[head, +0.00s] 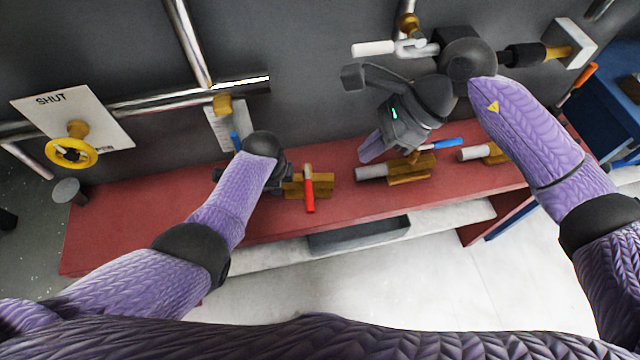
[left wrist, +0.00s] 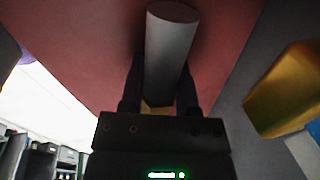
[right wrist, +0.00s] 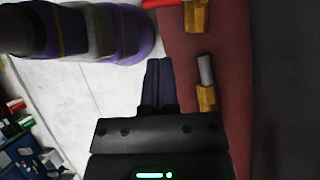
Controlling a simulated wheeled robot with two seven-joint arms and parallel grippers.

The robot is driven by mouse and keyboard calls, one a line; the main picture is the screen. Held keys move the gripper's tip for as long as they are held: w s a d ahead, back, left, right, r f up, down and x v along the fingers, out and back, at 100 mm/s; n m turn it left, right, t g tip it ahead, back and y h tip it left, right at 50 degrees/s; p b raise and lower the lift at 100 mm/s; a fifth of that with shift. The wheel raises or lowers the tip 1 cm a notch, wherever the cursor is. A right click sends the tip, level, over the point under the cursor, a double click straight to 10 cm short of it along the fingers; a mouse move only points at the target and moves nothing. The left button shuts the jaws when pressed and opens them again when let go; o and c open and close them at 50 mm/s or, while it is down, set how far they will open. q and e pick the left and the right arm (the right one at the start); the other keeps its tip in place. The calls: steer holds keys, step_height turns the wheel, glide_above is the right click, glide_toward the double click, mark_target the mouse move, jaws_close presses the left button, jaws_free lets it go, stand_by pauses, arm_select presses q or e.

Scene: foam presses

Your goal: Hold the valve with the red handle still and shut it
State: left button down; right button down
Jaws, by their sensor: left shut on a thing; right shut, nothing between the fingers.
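The valve with the red handle has a brass body (head: 293,189) and lies on the red bench. Its red handle (head: 309,193) lies across the body, pointing to the bench's front edge. My left gripper (left wrist: 162,64) is shut on this valve's grey pipe (left wrist: 172,35), a finger on each side; in the head view my wrist hides most of this grip. My right gripper (head: 370,148) is shut and empty above the bench, right of the red handle and apart from it. In the right wrist view its fingers (right wrist: 158,70) are together, and the red handle (right wrist: 160,3) shows at the top edge.
A valve with a blue handle (head: 440,145) lies right of the red-handled one, under my right gripper. Another valve (head: 495,153) is farther right on the bench (head: 130,220). A yellow wheel (head: 70,154) with a SHUT sign (head: 50,98) and metal pipes are behind.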

glide_toward(311, 196)
steer(key=x, duration=0.7)
steer(key=shift+f, duration=0.25)
steer(key=shift+s+a+f, duration=0.1)
steer(key=shift+a+f, duration=0.15)
steer(key=shift+a, duration=0.25)
arm_select(q)
steer(key=shift+s+d, duration=0.1)
arm_select(e)
steer(key=shift+s+a, duration=0.1)
arm_select(q)
steer(key=shift+s+d, duration=0.1)
arm_select(e)
steer(key=shift+f, duration=0.1)
